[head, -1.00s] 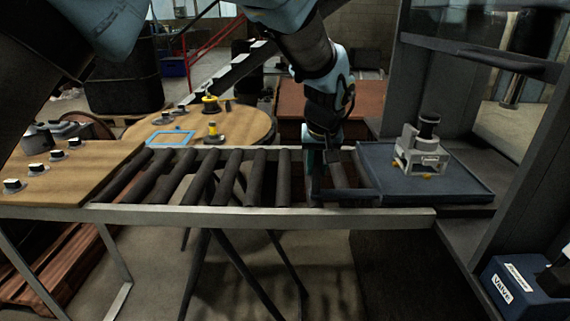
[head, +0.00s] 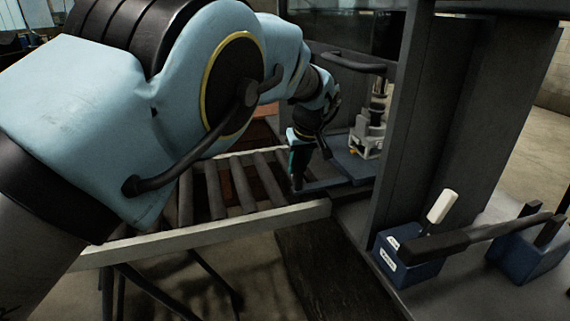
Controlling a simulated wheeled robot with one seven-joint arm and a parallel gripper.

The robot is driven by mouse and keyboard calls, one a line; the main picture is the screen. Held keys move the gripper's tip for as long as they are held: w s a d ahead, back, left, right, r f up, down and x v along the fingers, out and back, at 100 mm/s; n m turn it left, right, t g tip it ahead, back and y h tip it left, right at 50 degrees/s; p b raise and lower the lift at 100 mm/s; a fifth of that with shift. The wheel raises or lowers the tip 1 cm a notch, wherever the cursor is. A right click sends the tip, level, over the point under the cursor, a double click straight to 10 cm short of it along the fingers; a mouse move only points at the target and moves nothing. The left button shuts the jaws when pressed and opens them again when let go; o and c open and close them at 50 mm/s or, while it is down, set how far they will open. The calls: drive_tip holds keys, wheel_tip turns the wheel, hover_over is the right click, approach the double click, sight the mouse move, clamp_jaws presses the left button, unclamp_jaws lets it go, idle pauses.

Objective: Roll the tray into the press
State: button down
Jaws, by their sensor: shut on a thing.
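The dark blue-grey tray (head: 349,168) lies at the right end of the roller conveyor, partly inside the press frame (head: 425,130). A pale grey fixture (head: 366,143) with a dark cylinder on top stands upright on the tray. My gripper (head: 297,184) points down at the tray's left side, where a dark handle bar runs toward the tray. It is shut on this tray handle, though my fingers hide the grip itself. The press upright hides the tray's right part.
Rollers (head: 238,188) to the left are bare, with a pale rail (head: 200,236) along the near side. A dark curved handle (head: 345,62) hangs above the tray.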

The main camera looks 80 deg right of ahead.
drive_tip(key=shift+s+d, duration=0.1)
drive_tip(key=shift+s, duration=0.1)
drive_tip(key=shift+s+r, duration=0.1)
drive_tip(key=c, duration=0.7)
unclamp_jaws()
drive_tip(key=shift+d, duration=0.1)
drive_tip(key=b+v, duration=0.2)
drive_tip(key=v, duration=0.8)
drive_tip(key=shift+a+r+b, duration=0.25)
drive_tip(key=shift+b, duration=0.1)
